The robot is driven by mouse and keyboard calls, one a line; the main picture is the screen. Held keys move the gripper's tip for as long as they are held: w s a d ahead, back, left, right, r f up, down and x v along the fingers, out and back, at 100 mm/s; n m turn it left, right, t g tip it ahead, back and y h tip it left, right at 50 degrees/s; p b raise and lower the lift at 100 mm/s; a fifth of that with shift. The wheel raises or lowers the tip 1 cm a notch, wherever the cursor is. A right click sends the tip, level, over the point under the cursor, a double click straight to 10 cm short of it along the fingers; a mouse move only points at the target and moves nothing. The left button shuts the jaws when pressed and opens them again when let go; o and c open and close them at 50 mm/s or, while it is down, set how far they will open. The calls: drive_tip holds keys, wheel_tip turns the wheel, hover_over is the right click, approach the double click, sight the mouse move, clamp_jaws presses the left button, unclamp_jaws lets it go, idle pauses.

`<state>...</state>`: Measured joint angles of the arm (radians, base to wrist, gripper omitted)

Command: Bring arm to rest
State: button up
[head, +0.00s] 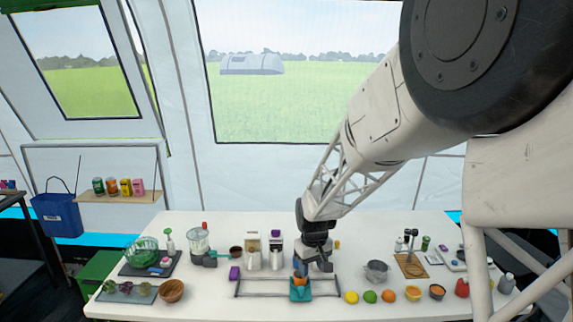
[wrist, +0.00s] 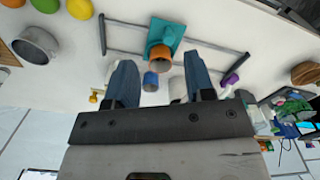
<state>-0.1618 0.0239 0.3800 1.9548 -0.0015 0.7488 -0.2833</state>
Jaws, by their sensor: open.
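My gripper (head: 312,266) hangs pointing down over the middle of the white table, at the end of my arm that comes in from the upper right. Its two blue fingers also show in the wrist view (wrist: 158,72), spread apart with nothing held between them. Just beyond the fingertips are an orange cup-like piece (wrist: 160,56) on a teal stand (wrist: 167,34) and a small blue cylinder (wrist: 150,81). The teal stand also shows in the head view (head: 300,293), close under the gripper; I cannot tell the exact gap.
A grey rail frame (head: 255,295) surrounds the teal stand on the white table (head: 215,302). A wooden bowl (head: 171,291) sits front left.

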drive_tip(key=s+d+r+m, duration=0.1)
drive_tip(key=s+d+r, duration=0.1)
drive_tip(key=s+r, duration=0.35)
drive_tip(key=s+d+r+m+t, duration=0.1)
drive_tip(key=s+d+r, duration=0.25)
drive_tip(key=s, duration=0.25)
drive_tip(key=s+d+r+m, duration=0.1)
drive_tip(key=s+d+r, duration=0.1)
drive_tip(key=s+r, duration=0.35)
drive_tip(key=s+d+r+m, duration=0.1)
drive_tip(key=s, duration=0.8)
drive_tip(key=s+d+r+m+t, duration=0.1)
drive_tip(key=s+d, duration=0.1)
drive_tip(key=s, duration=0.8)
drive_tip(key=shift+s+d+r, duration=0.15)
drive_tip(key=shift+d+r, duration=0.15)
